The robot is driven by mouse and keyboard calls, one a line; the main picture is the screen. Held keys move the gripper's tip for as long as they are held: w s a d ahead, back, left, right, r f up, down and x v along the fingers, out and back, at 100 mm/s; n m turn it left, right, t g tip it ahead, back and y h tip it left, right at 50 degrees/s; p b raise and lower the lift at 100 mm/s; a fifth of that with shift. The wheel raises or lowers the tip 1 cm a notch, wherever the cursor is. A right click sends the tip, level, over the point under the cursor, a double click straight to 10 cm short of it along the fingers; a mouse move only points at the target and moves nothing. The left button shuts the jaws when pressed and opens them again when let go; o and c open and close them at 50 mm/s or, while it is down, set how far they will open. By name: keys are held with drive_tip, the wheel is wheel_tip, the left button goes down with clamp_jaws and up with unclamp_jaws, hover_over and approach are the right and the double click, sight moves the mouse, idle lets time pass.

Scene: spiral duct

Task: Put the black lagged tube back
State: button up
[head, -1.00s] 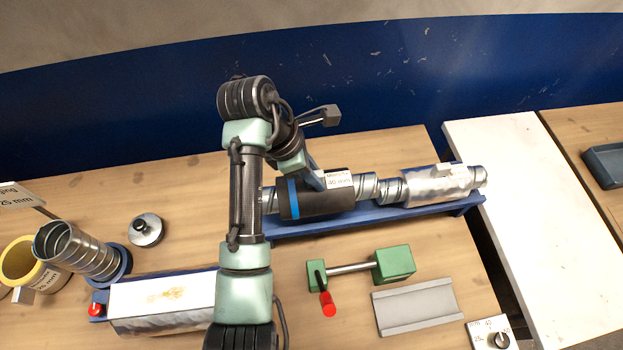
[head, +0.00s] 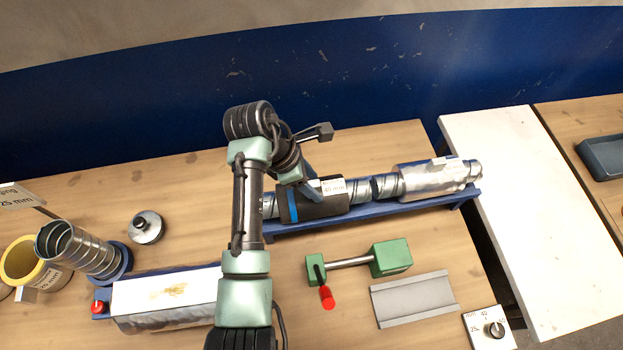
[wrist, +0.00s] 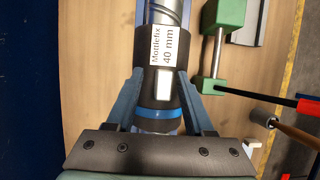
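The black lagged tube (head: 312,208) has a blue band, a white "40 mm" label and a bare spiral metal end. It lies lengthwise over the blue rack (head: 330,224), roughly in line with the silver-wrapped duct piece (head: 435,178) to its right. Its metal end looks close to that piece; I cannot tell if they touch. My gripper (head: 317,188) reaches it from above.
In front stand a green clamp-like device (head: 391,257) with a red handle, a grey trough (head: 414,298) and a dial box (head: 488,330). A white board (head: 525,200) lies at right.

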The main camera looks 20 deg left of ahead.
drive_tip(key=shift+r, duration=0.1)
drive_tip(key=p+v, duration=0.2)
drive_tip(key=v, duration=1)
drive_tip(key=shift+p, duration=0.4)
drive_tip(key=shift+a, duration=0.1)
drive_tip(key=w+d+r+m+t+y, duration=0.35)
drive_tip(key=w+r+m+t, duration=0.4)
drive_tip(key=w+r, duration=0.5)
drive_tip(key=w+d+r+m+t, duration=0.1)
drive_tip(key=d+r+m+t, duration=0.2)
drive_tip(key=r, duration=0.5)
drive_tip(key=w+d+r+m+t, duration=0.1)
drive_tip(key=d+r+m+t, duration=0.15)
drive_tip(key=r, duration=0.45)
drive_tip(key=s+d+r+m+t, duration=0.3)
drive_tip(key=s+r+m+t, duration=0.1)
drive_tip(key=r, duration=0.5)
drive_tip(key=s+d+r+m+t, duration=0.2)
drive_tip(key=s+r+m+t, duration=0.1)
drive_tip(key=s+r, duration=0.4)
drive_tip(key=s+d+r+m+t, duration=0.3)
drive_tip(key=s+r+m+t, duration=0.1)
drive_tip(key=r, duration=0.7)
drive_tip(key=shift+s+d+r+m+t, duration=0.3)
drive_tip(key=shift+s+t, duration=0.2)
drive_tip(key=shift+s, duration=0.65)
